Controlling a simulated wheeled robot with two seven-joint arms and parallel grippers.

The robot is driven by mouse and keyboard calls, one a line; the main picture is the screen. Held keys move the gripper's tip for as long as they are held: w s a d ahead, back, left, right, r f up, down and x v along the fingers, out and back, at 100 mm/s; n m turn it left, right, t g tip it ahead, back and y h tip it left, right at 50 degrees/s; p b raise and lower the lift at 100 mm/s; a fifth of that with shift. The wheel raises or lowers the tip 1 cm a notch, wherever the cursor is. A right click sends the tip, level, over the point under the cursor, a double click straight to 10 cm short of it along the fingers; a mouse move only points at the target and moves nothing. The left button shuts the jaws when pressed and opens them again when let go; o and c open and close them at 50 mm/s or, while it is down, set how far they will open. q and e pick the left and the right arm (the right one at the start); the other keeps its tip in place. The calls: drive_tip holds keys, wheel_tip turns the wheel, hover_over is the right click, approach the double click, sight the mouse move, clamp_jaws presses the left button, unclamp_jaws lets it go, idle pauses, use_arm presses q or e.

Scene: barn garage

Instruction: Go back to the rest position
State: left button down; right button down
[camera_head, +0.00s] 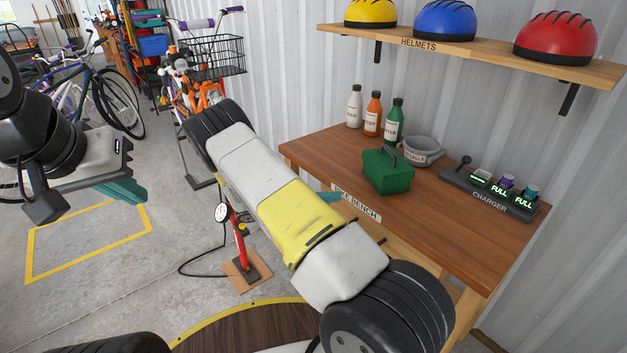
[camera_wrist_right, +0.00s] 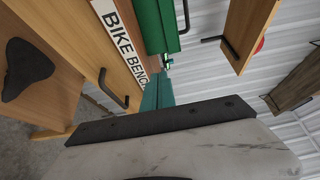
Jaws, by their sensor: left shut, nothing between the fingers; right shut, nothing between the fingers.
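My left gripper (camera_head: 128,191) hangs in the air at the left of the head view, its teal fingers together, above the concrete floor. My right arm crosses the middle of the head view in front of the bike bench (camera_head: 462,228). Most of my right gripper (camera_head: 330,197) is hidden behind that arm; teal fingertips show by the bench's front edge, near the BIKE BENCH label. In the right wrist view the teal fingers (camera_wrist_right: 157,92) are together and empty, pointing toward the green toolbox (camera_wrist_right: 154,25). I cannot tell how far they are from the bench.
The bench bears the green toolbox (camera_head: 388,170), several bottles, a grey bowl (camera_head: 422,151) and a charger (camera_head: 488,195). Above it is a helmet shelf (camera_head: 470,48). A red pump (camera_head: 240,240) stands on the floor; bicycles are at the back left. Open floor lies within the yellow outline.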

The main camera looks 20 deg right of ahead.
drive_tip(key=s+a+r+m+t+y, duration=0.2)
drive_tip(key=s+a+r+m+y, duration=0.2)
drive_tip(key=m, duration=0.7)
drive_tip(key=s+a+r+m+t+y, duration=0.3)
drive_tip(key=s+r+m+y, duration=0.6)
drive_tip(key=r, duration=0.5)
drive_tip(key=s+a+r+m+t+y, duration=0.2)
drive_tip(key=s+a+r+m+y, duration=0.3)
drive_tip(key=s+r+m, duration=0.5)
drive_tip(key=m+y, duration=0.2)
drive_tip(key=m, duration=0.1)
drive_tip(key=shift+s+m+t, duration=0.3)
drive_tip(key=shift+t, duration=0.1)
